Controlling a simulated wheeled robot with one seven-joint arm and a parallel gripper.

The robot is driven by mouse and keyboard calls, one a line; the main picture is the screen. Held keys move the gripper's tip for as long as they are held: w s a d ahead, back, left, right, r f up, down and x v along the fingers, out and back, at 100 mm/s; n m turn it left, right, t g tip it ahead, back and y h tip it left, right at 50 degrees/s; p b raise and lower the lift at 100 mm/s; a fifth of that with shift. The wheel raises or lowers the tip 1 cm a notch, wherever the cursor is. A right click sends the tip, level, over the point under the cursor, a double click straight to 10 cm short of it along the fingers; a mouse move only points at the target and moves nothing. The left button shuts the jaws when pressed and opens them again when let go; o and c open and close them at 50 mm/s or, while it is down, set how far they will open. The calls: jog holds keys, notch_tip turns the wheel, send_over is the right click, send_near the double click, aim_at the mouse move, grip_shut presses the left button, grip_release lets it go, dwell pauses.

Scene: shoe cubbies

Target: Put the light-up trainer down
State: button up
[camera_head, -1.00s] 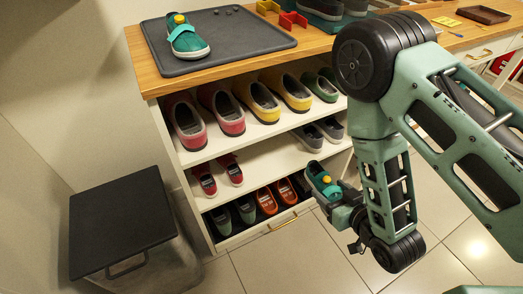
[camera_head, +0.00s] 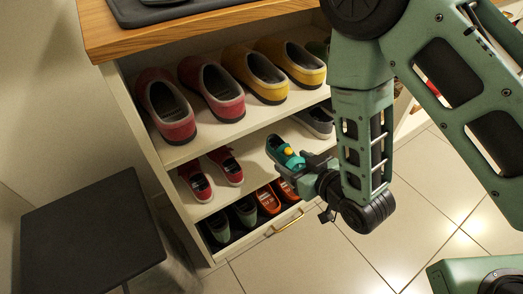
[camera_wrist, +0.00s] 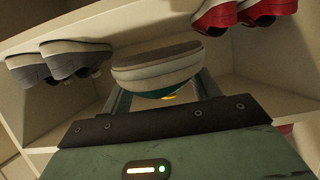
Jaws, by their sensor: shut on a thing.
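The light-up trainer (camera_head: 284,152) is teal with a yellow spot on top and a pale sole. My gripper (camera_head: 300,165) is shut on it and holds it at the front of the middle shelf (camera_head: 262,150), between the red trainers and the grey shoes. In the wrist view the trainer (camera_wrist: 158,66) shows mostly its pale sole, between the fingers. I cannot tell whether it touches the shelf. The fingers are partly hidden by the shoe and my wrist.
Small red trainers (camera_head: 228,166) stand left on the middle shelf, grey shoes (camera_head: 314,122) right. Red and yellow clogs (camera_head: 254,74) fill the shelf above. Green and orange shoes (camera_head: 268,199) sit below, behind a brass handle (camera_head: 288,222). A dark-lidded bin (camera_head: 90,235) stands left.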

jog(key=b, duration=0.2)
send_over(262, 153)
jog(key=shift+s+f+b, duration=0.15)
jog(key=shift+f+b, duration=0.15)
jog(key=shift+f, duration=0.3)
notch_tip(262, 153, down, 6)
jog(key=b, duration=0.3)
jog(key=shift+d+r, duration=0.1)
jog(key=shift+r, duration=0.05)
jog(key=o, duration=1)
